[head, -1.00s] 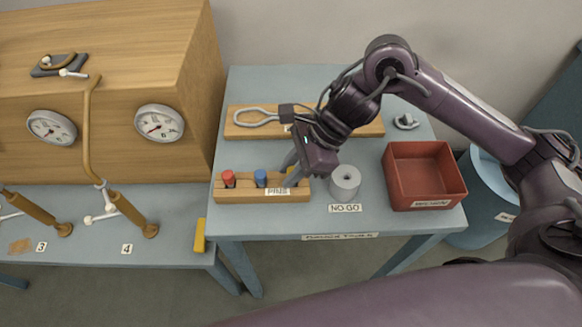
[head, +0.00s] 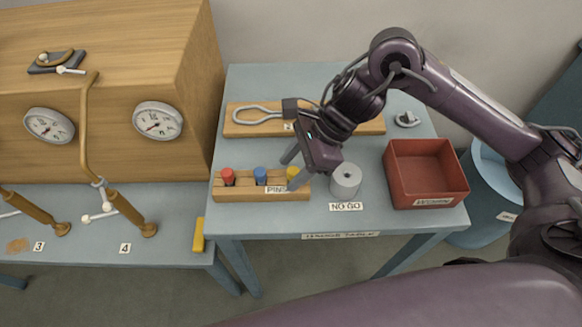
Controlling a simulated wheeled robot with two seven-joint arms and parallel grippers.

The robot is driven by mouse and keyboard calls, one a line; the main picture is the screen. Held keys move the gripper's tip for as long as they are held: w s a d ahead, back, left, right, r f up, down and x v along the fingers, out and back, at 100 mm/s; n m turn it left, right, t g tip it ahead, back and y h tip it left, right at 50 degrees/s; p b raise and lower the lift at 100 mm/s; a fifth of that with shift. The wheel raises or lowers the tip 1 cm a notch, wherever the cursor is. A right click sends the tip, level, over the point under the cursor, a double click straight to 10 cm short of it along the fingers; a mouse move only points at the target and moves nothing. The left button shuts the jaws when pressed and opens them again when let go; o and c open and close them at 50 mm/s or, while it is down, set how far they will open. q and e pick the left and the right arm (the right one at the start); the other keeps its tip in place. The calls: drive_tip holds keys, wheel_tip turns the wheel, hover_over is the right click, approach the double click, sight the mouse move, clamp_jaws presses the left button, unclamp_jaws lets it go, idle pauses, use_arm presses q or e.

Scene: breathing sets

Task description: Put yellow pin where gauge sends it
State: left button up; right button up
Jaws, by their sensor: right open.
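The yellow pin (head: 293,171) stands in the right end of the wooden pin rack (head: 232,194), beside a blue pin (head: 260,175) and a red pin (head: 228,176). My right gripper (head: 292,168) is open at the yellow pin, its fingers apart around or just above it; exact contact cannot be told. A grey ring gauge (head: 345,181) with a hole stands right of the rack, behind a "NO GO" label (head: 346,206). A red bin (head: 425,174) with a label stands further right. My left gripper is not in view.
Behind the rack lies a wooden board (head: 366,124) with a grey loop tool (head: 257,113), partly hidden by my arm. A small metal part (head: 407,119) sits at the back right. A wooden cabinet with dials (head: 158,121) stands left. A blue tub (head: 492,180) is beyond the bin.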

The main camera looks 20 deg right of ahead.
drive_tip(key=v, duration=0.6)
drive_tip(key=shift+d+r, duration=0.2)
drive_tip(key=shift+r, duration=0.1)
drive_tip(key=shift+s, duration=0.1)
